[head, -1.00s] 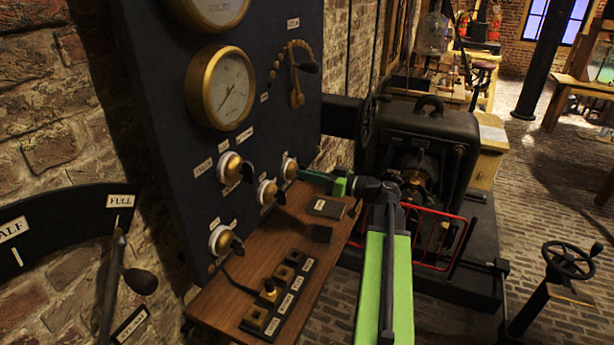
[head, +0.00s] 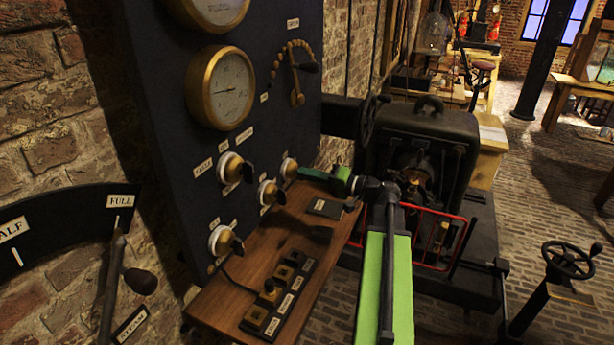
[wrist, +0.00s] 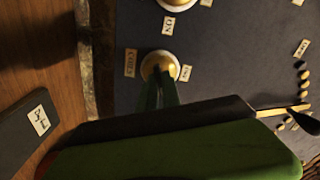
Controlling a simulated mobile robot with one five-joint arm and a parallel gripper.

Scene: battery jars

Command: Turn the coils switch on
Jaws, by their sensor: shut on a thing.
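The coils switch (wrist: 157,65) is a brass-coloured round knob on a pale base, fixed to the dark panel. In the wrist view, a COILS label is on its left and a small label on its right. It also shows in the head view (head: 287,167), the rightmost of several such switches. My gripper (wrist: 160,88) has its narrow green jaws closed at this switch, on its dark handle. In the head view my gripper (head: 298,171) reaches in from the right. The jaws mostly hide the handle, so I cannot tell its exact angle.
Other switches, one upper left (head: 231,167), one beside the coils switch (head: 267,192) and one lower (head: 221,240), have protruding dark handles. A wooden shelf (head: 215,302) juts out below. A gauge (head: 220,88) hangs above. A black machine (head: 425,140) stands right, behind my arm.

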